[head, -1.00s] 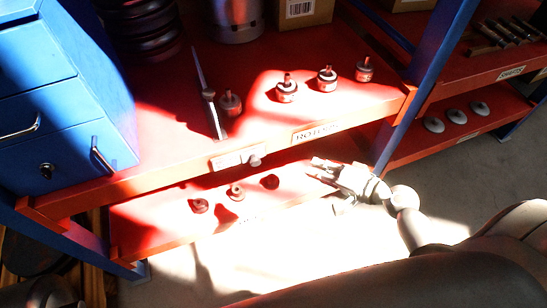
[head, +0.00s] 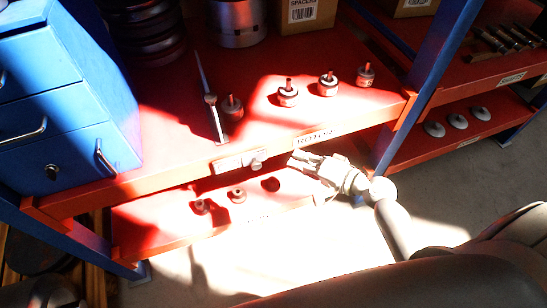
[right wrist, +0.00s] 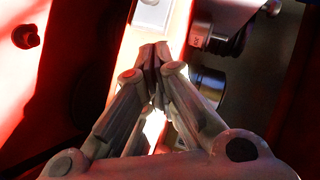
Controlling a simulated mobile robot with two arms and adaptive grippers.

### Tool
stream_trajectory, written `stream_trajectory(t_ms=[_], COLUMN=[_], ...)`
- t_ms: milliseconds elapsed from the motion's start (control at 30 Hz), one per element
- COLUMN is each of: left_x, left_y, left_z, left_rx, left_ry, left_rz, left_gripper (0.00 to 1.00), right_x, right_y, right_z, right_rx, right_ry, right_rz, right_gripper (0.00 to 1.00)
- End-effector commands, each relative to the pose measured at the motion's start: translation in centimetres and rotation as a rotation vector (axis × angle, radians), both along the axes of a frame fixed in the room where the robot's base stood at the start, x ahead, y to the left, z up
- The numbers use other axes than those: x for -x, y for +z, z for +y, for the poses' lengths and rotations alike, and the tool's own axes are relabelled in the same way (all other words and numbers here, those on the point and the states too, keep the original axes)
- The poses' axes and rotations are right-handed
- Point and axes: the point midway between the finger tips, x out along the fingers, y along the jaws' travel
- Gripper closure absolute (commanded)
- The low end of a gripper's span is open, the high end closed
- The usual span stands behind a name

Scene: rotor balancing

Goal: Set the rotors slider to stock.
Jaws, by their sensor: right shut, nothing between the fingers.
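The rotors slider is a pale strip (head: 232,162) with a round grey knob (head: 257,164) at its right end, on the front edge of the red shelf. A white label reading "ROTOR" (head: 313,137) is to its right on the same edge. My right gripper (head: 291,160) is shut and empty, just in front of the shelf edge, its fingertips pointing left, a short gap right of the knob. In the right wrist view its fingertips (right wrist: 155,50) meet, with a pale plate (right wrist: 152,14) beyond them. My left gripper is not in view.
Several rotors (head: 288,95) stand on the red shelf (head: 170,130), near a slim upright tool (head: 211,98). Smaller parts (head: 237,194) sit on the lower shelf. A blue post (head: 415,90) is right of my gripper. A blue drawer cabinet (head: 60,110) is at left.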

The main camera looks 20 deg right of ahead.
Motion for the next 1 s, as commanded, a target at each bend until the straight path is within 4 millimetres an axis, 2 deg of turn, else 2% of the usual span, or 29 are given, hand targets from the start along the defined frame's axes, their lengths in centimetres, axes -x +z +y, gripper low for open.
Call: stream_trajectory(t_ms=[100,267,400,533,1000], left_x=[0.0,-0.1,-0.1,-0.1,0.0], left_y=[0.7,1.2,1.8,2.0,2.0], left_z=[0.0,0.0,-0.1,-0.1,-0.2], left_rx=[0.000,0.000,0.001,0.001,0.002], left_ry=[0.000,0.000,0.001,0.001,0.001], left_rz=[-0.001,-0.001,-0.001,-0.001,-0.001], left_gripper=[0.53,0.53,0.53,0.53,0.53], right_x=[-2.0,-4.1,-4.1,-4.3,-4.3], right_y=[-0.4,-1.4,-2.4,-3.0,-3.3], right_z=[1.3,2.6,4.6,5.5,6.2], right_rx=[-0.003,-0.001,-0.003,-0.001,0.001], right_ry=[-0.001,-0.001,-0.001,-0.002,-0.001], right_rz=[-0.002,-0.001,0.002,0.001,0.001], right_gripper=[1.00,1.00,1.00,1.00,1.00])
